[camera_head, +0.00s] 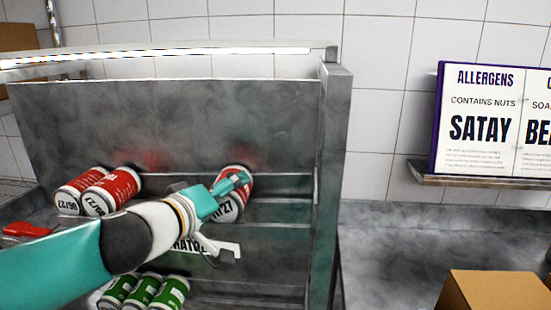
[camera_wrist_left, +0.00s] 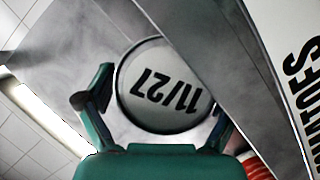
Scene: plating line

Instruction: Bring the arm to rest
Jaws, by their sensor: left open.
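My left arm (camera_head: 70,262) reaches in from the left to a metal shelf unit. My left gripper (camera_head: 228,190) is at a red can (camera_head: 230,207) on the upper shelf. In the left wrist view the can's pale end, marked 11/27 (camera_wrist_left: 165,85), lies between the two spread fingers (camera_wrist_left: 155,105). The fingers are open; whether either touches the can I cannot tell. The gripper hides part of the can in the head view. My right gripper is in neither view.
Two red cans (camera_head: 110,190) lie at the left of the same shelf. Several green cans (camera_head: 145,290) lie on the shelf below. The unit's right side wall (camera_head: 332,170) stands near the gripper. An allergen board (camera_head: 492,118) and a cardboard box (camera_head: 495,291) are at the right.

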